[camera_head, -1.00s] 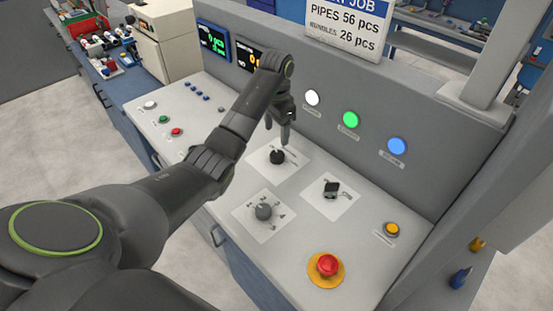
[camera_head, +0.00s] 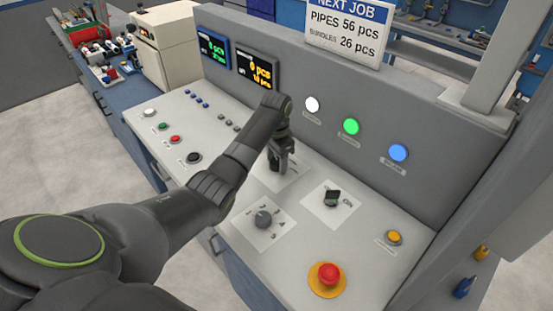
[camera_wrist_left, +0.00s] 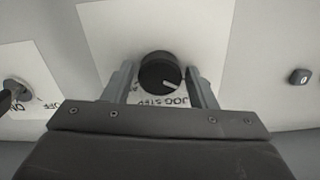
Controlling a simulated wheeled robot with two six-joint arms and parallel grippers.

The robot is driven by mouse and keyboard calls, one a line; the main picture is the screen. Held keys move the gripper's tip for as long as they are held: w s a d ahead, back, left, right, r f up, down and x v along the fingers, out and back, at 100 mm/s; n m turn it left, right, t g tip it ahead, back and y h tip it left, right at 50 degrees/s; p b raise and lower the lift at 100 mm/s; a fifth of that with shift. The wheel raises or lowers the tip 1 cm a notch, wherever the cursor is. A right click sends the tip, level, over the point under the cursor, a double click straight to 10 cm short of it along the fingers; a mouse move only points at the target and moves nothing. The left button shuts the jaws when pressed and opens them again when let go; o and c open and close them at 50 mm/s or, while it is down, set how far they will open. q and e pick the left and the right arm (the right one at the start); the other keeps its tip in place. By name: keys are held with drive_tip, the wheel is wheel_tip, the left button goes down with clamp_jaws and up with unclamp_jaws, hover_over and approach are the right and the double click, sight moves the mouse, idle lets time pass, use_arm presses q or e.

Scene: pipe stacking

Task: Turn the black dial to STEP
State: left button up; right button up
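The black dial (camera_wrist_left: 160,72) is a round knob on a white label plate (camera_wrist_left: 110,38) in the left wrist view. Its white pointer line slants toward the lower right. Printed words, which look like JOG and STEP, sit below it, partly cut off by my gripper. My left gripper (camera_wrist_left: 162,84) is open, with one finger on each side of the dial; I cannot tell whether either finger touches it. In the head view my left gripper (camera_head: 281,165) points down onto the panel and hides the dial. My right gripper is not in view.
A grey dial (camera_head: 263,218), a black key switch (camera_head: 332,197), a yellow button (camera_head: 394,237) and a red emergency button (camera_head: 328,274) are on the sloping panel (camera_head: 365,265). The upright wall with lit lamps (camera_head: 351,126) rises behind my gripper.

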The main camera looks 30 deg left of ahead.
use_arm(q)
drive_tip(key=c, duration=0.7)
drive_tip(key=shift+r, duration=0.1)
drive_tip(key=m+p, duration=0.2)
drive_tip(key=shift+r+m, duration=0.15)
drive_tip(key=shift+m, duration=0.15)
drive_tip(key=m+p, duration=0.2)
drive_tip(key=m, duration=0.1)
drive_tip(key=shift+p, duration=0.35)
drive_tip(key=m+p, duration=0.2)
drive_tip(key=m, duration=0.3)
drive_tip(key=shift+w, duration=0.1)
drive_tip(key=m+p, duration=0.1)
drive_tip(key=m, duration=0.4)
drive_tip(key=shift+w+f, duration=0.1)
drive_tip(key=shift+f, duration=0.1)
